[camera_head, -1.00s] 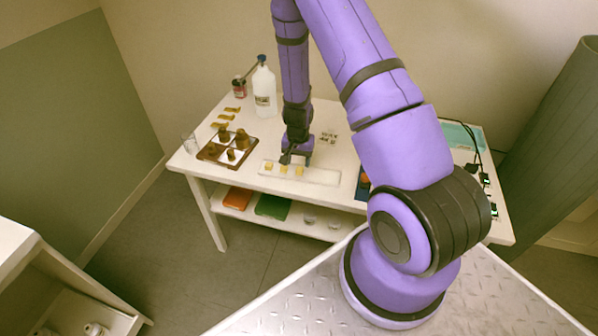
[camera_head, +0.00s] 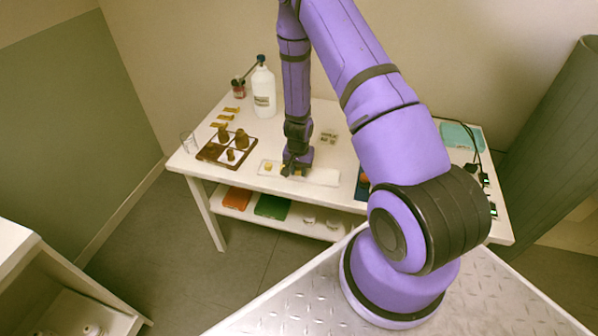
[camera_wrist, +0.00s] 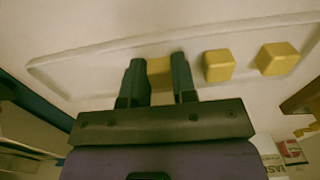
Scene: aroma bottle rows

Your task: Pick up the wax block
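Several small yellow wax blocks belong to a row on a long pale tray (camera_head: 325,177), which also shows in the wrist view (camera_wrist: 95,63). In the wrist view, one wax block (camera_wrist: 159,72) sits between my gripper's fingers (camera_wrist: 160,80). The fingers cover its sides and no gap shows beside it, so my gripper looks shut on it at tray level. Two more blocks (camera_wrist: 219,66) (camera_wrist: 278,59) stand free to the right. In the head view my gripper (camera_head: 293,171) is low over the tray and hides part of the row; the leftmost block (camera_head: 269,167) shows.
A brown tray (camera_head: 207,152) with small brown pieces and a clear glass (camera_head: 188,143) stand left. A white bottle (camera_head: 264,93) and a dark red jar (camera_head: 239,89) are behind. Cables and small devices (camera_head: 485,180) lie right.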

